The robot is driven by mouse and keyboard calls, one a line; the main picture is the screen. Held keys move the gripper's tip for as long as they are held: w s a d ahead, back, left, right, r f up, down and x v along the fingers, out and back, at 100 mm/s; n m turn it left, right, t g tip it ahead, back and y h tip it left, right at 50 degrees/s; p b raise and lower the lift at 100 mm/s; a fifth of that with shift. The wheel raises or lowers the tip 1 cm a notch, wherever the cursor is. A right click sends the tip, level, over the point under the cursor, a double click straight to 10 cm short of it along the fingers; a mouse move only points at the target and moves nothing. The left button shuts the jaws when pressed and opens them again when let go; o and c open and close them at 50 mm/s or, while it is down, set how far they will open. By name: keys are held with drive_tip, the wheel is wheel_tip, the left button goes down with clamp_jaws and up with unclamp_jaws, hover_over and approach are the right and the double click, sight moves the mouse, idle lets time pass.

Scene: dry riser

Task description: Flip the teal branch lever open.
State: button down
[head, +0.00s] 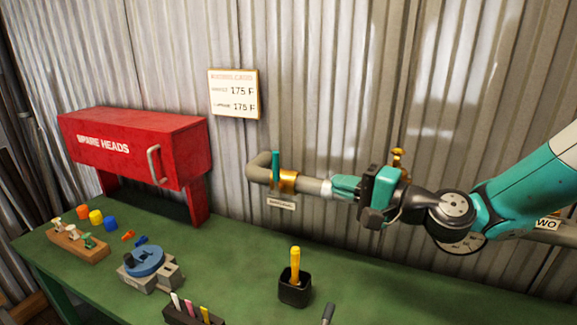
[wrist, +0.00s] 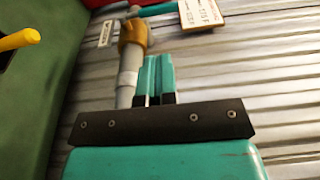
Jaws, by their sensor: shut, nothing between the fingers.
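The teal branch lever (head: 276,165) stands upright on a brass valve (head: 284,181) at the left end of the grey wall pipe (head: 312,186), across the pipe's line. In the wrist view the brass valve (wrist: 133,42) is ahead, with the teal lever (wrist: 160,8) reaching right beyond it at the top edge. My gripper (head: 338,187) points left along the pipe, to the right of the valve and apart from the lever. Its two teal fingers (wrist: 159,75) are together and hold nothing. My gripper and arm hide part of the pipe in the head view.
A small label (head: 281,205) hangs below the valve. Another brass fitting (head: 398,158) shows above my wrist. A red cabinet (head: 135,148) stands left. The green bench (head: 235,260) below holds a black cup (head: 294,290) with a yellow-handled tool. A sign (head: 234,93) is on the corrugated wall.

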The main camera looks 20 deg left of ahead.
sight(276, 172)
drive_tip(key=p+x, duration=0.4)
drive_tip(key=x, duration=0.8)
drive_tip(key=shift+p, duration=0.4)
drive_tip(key=shift+w+r+p, duration=0.1)
drive_tip(key=shift+r+p, duration=0.15)
drive_tip(key=shift+p, duration=0.2)
